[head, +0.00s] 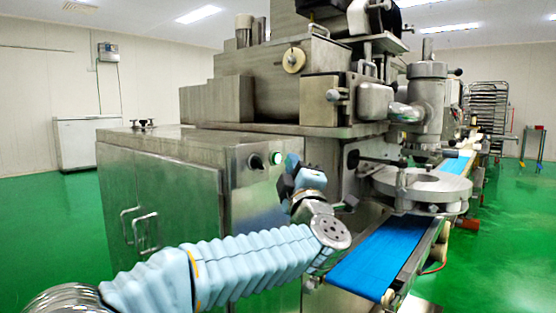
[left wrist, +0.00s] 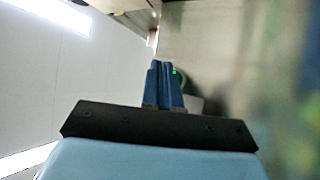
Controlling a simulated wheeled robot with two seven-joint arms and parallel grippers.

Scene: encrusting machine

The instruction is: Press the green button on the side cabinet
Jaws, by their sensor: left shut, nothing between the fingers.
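My left gripper (head: 288,181) is shut and empty, close to the cabinet face just below the button in the head view. I cannot tell whether it touches the panel. In the left wrist view the shut blue fingers (left wrist: 163,80) point at a blurred steel surface. A small green spot (left wrist: 175,71) shows beside their tips, and the fingers hide part of what is there. My right gripper is not in view.
The encrusting machine (head: 330,85) rises behind the cabinet. A round steel plate (head: 425,190) and a blue conveyor belt (head: 385,258) lie right of my gripper. Cabinet door handles (head: 146,230) stick out on the left. Green floor (head: 50,220) is clear at the left.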

